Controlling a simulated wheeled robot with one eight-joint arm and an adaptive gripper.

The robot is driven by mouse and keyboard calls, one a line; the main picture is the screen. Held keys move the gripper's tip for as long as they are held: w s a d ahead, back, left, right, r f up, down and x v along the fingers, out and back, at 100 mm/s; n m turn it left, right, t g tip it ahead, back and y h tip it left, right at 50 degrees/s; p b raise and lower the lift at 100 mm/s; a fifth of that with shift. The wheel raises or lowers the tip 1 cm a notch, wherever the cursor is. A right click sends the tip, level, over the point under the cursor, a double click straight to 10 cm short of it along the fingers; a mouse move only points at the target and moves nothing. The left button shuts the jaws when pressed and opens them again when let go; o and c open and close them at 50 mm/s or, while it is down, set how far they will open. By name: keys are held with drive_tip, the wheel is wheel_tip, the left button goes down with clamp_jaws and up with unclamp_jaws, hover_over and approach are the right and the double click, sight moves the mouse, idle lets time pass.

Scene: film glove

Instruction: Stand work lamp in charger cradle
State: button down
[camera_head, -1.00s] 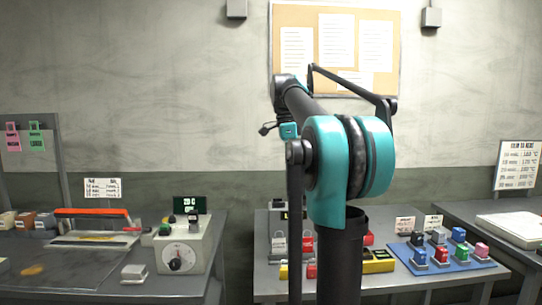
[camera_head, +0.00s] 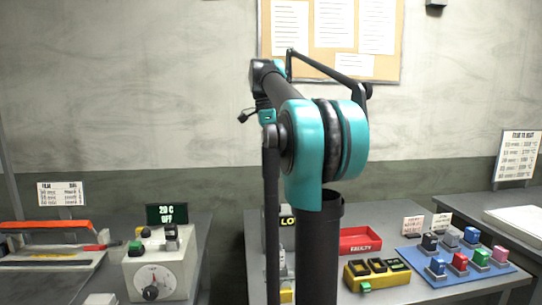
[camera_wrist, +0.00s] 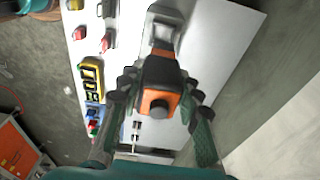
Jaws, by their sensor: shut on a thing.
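A yellow block with dark slots (camera_head: 377,274) stands on the middle table and also shows in the wrist view (camera_wrist: 92,80). I cannot tell for certain which thing is the charger cradle. My arm hides my gripper and the lamp in the head view.
The middle table (camera_head: 420,292) also bears a red tray (camera_head: 360,241) and a blue mat (camera_head: 456,262) with several coloured blocks. A left bench holds a dial box (camera_head: 160,268) and an orange-barred device (camera_head: 45,226). A gap separates the bench and table.

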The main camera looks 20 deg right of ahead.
sight(271, 181)
drive_tip(key=shift+f, duration=2.9)
drive_tip(key=shift+f, duration=1.75)
drive_tip(key=c, duration=1)
unclamp_jaws()
drive_tip(key=r, duration=0.4)
drive_tip(key=a+r, duration=0.1)
drive_tip(key=r, duration=0.7)
drive_tip(key=shift+w+a, duration=0.15)
drive_tip(key=shift+a, duration=0.1)
